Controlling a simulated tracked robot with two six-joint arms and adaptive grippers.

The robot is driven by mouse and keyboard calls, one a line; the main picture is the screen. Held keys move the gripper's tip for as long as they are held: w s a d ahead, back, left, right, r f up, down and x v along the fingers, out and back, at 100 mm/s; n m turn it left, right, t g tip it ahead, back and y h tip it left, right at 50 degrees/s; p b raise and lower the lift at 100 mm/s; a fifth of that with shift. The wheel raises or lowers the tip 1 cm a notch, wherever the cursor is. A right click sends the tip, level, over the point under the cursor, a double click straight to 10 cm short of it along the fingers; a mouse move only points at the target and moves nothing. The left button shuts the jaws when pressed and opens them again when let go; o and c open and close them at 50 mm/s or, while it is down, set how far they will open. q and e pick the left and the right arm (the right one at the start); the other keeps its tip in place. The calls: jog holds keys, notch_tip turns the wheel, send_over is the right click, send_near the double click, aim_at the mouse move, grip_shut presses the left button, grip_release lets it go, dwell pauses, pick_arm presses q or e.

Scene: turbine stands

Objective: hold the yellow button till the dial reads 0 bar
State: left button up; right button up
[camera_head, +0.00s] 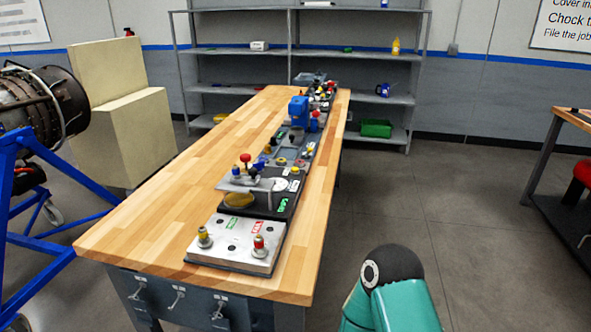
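A row of panels runs along the wooden workbench (150,215). Several yellow parts show on them: a yellow-topped post (203,233) on the near light panel (228,258), a flat yellow disc (239,200) on the dark panel behind it, and small yellow spots farther back. I cannot tell which of them is the yellow button. A pale round face (280,184) on the dark panel may be the dial; its reading is too small to make out. Neither gripper is in view. Only a teal and black part of my arm shows at the bottom right.
A red-topped post (259,243) stands on the near panel's right. A red-knobbed lever (246,160) and a blue block (298,110) stand farther back. The bench's left side is clear. A blue engine stand (45,210) is at left, grey shelves (290,90) behind.

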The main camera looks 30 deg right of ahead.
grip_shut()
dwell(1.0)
